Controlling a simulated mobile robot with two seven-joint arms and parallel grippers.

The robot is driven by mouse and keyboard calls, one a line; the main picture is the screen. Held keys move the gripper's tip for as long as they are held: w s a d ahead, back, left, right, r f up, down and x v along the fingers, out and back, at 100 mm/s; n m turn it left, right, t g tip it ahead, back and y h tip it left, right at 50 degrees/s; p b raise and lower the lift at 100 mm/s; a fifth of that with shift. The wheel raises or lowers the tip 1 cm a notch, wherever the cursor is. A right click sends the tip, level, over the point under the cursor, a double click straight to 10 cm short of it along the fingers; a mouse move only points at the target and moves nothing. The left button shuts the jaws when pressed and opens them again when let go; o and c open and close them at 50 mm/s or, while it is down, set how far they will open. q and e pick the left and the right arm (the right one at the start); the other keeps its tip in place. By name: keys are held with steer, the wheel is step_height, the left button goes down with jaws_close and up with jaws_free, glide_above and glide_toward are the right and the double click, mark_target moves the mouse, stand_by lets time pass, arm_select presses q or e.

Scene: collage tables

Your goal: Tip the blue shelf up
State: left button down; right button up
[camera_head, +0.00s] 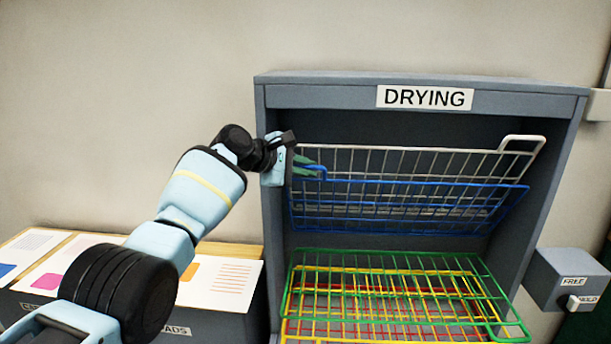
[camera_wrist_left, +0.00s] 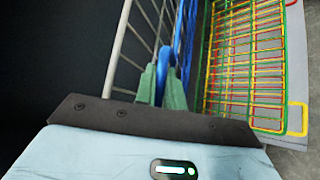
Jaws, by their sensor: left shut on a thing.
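The blue shelf (camera_head: 420,205) is a wire rack in the drying cabinet, tilted up close to the white wire shelf (camera_head: 420,163) behind it. My left gripper (camera_head: 316,169) is shut on the blue shelf's raised handle at its left front corner. In the left wrist view the green fingertips (camera_wrist_left: 161,85) close around the blue bar (camera_wrist_left: 166,58), which stands beside the white wires. My right gripper is not in view.
Below, the green shelf (camera_head: 400,262) lies nearly flat above yellow and red ones. The cabinet (camera_head: 272,215) walls stand close on both sides. A grey box (camera_head: 560,268) with a lever marked FREE and HOLD sits at the right. Printed sheets (camera_head: 222,285) lie at the left.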

arm_select(q)
steer(key=shift+w, duration=0.3)
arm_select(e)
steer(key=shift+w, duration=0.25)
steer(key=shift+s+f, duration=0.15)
arm_select(q)
steer(key=c, duration=1.5)
jaws_free()
steer(key=shift+r, duration=0.1)
